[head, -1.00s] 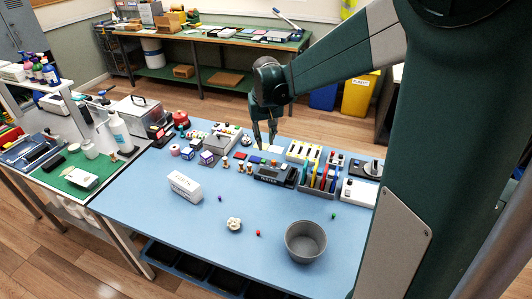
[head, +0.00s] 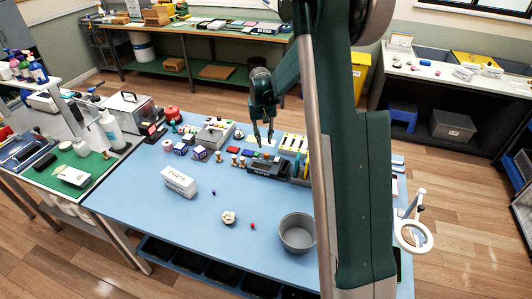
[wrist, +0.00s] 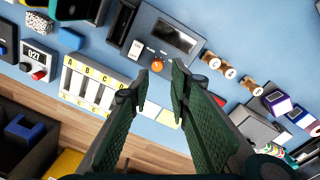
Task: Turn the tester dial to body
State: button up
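The tester is a dark box with a screen (wrist: 174,36). Its orange dial (wrist: 157,66) is on the panel edge nearer my gripper in the wrist view. Small markings surround the dial, but I cannot read them or tell its setting. In the head view the tester (head: 267,169) lies on the blue table, just in front of my gripper (head: 264,141). In the wrist view my gripper (wrist: 161,74) is open and empty. Its two green fingertips are apart, with the dial between them in the picture. I cannot tell whether they touch it.
A lettered white and yellow rack (wrist: 85,85) and a small device reading 027 (wrist: 38,60) lie left of the tester. Wooden pegs (wrist: 228,72) stand to its right. A white box (head: 179,181) and a grey bin (head: 297,232) stand on the blue table (head: 145,205).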

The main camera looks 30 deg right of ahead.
aim_at(266, 154)
jog(key=shift+w+d+f, duration=0.2)
jog(key=shift+f, duration=0.25)
jog(key=shift+w+d+f, duration=0.2)
jog(key=shift+f, duration=0.25)
jog(key=shift+f, duration=0.15)
jog(key=shift+d+f, duration=0.2)
jog(key=shift+f, duration=3.55)
jog(key=shift+s, duration=0.1)
jog(key=shift+b, duration=0.3)
jog(key=c, duration=0.6)
